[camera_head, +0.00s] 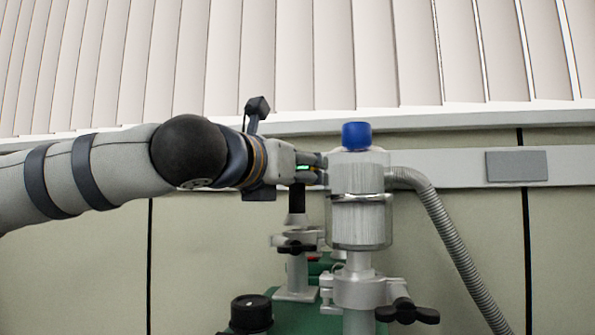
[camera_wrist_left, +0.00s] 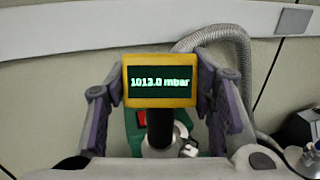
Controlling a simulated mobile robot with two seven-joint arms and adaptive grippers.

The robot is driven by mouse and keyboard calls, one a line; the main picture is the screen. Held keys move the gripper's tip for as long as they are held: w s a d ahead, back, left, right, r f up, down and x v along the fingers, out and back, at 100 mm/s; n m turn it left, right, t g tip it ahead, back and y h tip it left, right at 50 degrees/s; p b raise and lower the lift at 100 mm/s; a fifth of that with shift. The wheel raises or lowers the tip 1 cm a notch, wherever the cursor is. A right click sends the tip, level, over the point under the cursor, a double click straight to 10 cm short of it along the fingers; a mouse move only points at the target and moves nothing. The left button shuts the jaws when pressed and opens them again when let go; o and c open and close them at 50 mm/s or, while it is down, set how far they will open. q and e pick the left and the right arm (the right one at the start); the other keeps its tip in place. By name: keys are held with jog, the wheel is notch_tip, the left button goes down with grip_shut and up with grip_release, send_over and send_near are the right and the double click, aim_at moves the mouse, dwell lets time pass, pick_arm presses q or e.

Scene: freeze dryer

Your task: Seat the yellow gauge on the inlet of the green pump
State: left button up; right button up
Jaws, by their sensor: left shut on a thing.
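My left gripper (camera_head: 316,168) comes in from the left and is shut on the yellow gauge (camera_wrist_left: 126,84). The gauge's screen reads 1013.0 mbar, and its yellow body is mostly hidden by the fingers in the head view. Its black stem (camera_head: 297,199) points down, roughly upright, above the metal inlet (camera_head: 297,265) with a black-winged clamp. The stem's lower end looks in line with the inlet; I cannot tell whether they touch. The green pump (camera_head: 286,318) is below, partly cut off by the frame. My right gripper is not in view.
A metal cylinder (camera_head: 360,215) with a blue cap (camera_head: 356,135) stands close right of the gripper. A ribbed hose (camera_head: 445,230) runs down from it. A black knob (camera_head: 251,312) is at lower left. The wall is behind; space left of the inlet is clear.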

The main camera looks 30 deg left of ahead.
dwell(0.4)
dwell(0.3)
pick_arm(q)
jog(key=shift+f, duration=0.75)
dwell(0.7)
jog(key=o, duration=1.4)
